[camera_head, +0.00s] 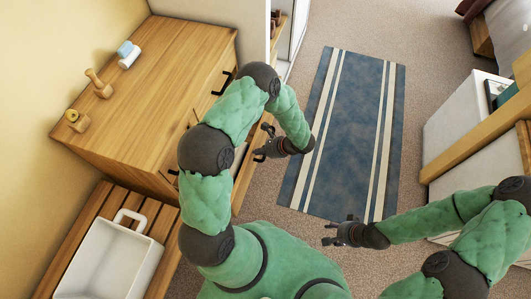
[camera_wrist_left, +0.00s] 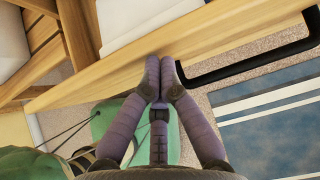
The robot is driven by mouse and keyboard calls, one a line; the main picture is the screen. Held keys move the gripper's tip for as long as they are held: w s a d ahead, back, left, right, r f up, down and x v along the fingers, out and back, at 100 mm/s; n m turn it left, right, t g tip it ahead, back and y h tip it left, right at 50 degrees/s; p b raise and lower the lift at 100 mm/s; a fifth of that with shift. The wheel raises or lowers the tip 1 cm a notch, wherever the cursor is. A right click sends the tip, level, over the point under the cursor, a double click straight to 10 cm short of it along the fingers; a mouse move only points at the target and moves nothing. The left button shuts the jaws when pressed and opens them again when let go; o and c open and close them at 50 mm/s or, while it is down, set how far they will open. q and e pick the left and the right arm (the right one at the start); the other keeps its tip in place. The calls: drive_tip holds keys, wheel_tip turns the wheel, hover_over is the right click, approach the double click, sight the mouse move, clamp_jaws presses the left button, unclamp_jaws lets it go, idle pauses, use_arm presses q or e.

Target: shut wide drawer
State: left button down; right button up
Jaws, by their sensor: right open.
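The wide drawer's wooden front (camera_head: 243,180) stands out from the wooden cabinet (camera_head: 150,75), partly hidden behind my left arm. In the left wrist view the drawer front (camera_wrist_left: 225,37) crosses the picture, with a black bar handle (camera_wrist_left: 250,66) and a pale interior behind it. My left gripper (camera_head: 262,142) is beside the drawer front. In the left wrist view its fingers (camera_wrist_left: 159,66) are together and empty, their tips at the front's edge; I cannot tell if they touch. My right gripper (camera_head: 332,231) is open and empty over the carpet, away from the drawer.
Wooden pieces (camera_head: 98,84) and a blue-and-white item (camera_head: 128,54) sit on the cabinet top. A white bin (camera_head: 108,258) stands on a slatted bench at lower left. A blue striped rug (camera_head: 348,130) lies on open floor. White furniture (camera_head: 458,120) stands at right.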

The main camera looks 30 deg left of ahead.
use_arm(q)
drive_tip(key=s+a+b, duration=0.1)
drive_tip(key=s+a, duration=0.1)
drive_tip(key=a, duration=0.9)
drive_tip(key=s+a+b, duration=0.2)
drive_tip(key=s+a, duration=0.1)
drive_tip(key=a, duration=0.9)
drive_tip(key=shift+s, duration=0.25)
use_arm(e)
drive_tip(key=shift+f, duration=1.65)
use_arm(q)
drive_tip(key=d+f+p+v, duration=0.2)
drive_tip(key=p+v, duration=0.1)
drive_tip(key=v, duration=1)
drive_tip(key=shift+w, duration=0.3)
use_arm(e)
drive_tip(key=r, duration=0.2)
drive_tip(key=s+d+r, duration=0.1)
drive_tip(key=shift+r, duration=0.1)
use_arm(q)
drive_tip(key=shift+f, duration=0.1)
